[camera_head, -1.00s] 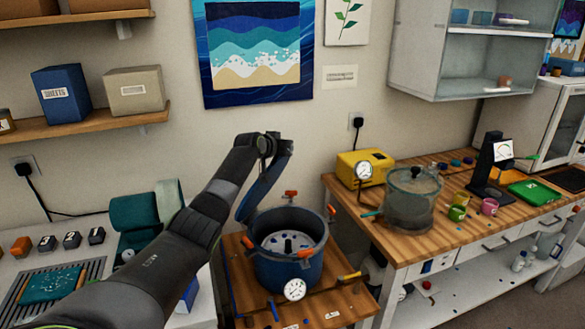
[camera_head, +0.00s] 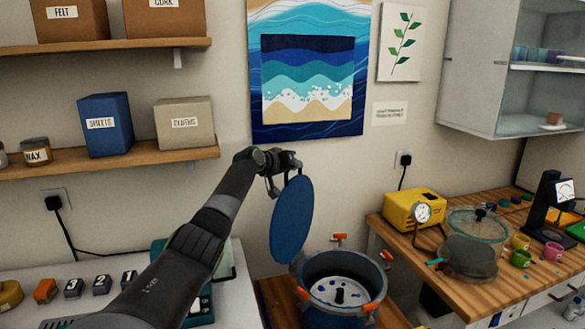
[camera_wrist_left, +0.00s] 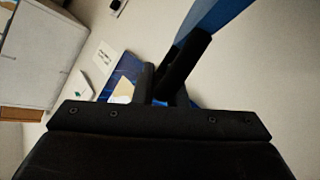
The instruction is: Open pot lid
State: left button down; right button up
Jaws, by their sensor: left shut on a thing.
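A dark blue pot (camera_head: 342,290) stands open on a small wooden table, with orange clamps round its rim. Its inside shows a pale plate with holes. The round blue lid (camera_head: 292,220) is tilted nearly upright above the pot's left rim. Whether the lid touches the pot's rim is hard to tell. My right gripper is in no view.
A wooden bench (camera_head: 455,290) at right holds a yellow pump (camera_head: 412,208) with a gauge, a clear lidded chamber (camera_head: 472,245) and small cups. Shelves with boxes (camera_head: 106,124) hang on the left wall. A white counter with small numbered blocks lies at left.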

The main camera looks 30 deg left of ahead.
pick_arm(q)
jog(key=shift+f, duration=0.15)
jog(key=c, duration=1.5)
grip_release()
jog(key=b+v, duration=0.5)
jog(key=v, duration=1.2)
jog(key=shift+s+d+b, duration=0.1)
jog(key=shift+s+b, duration=0.1)
jog(key=shift+b, duration=0.1)
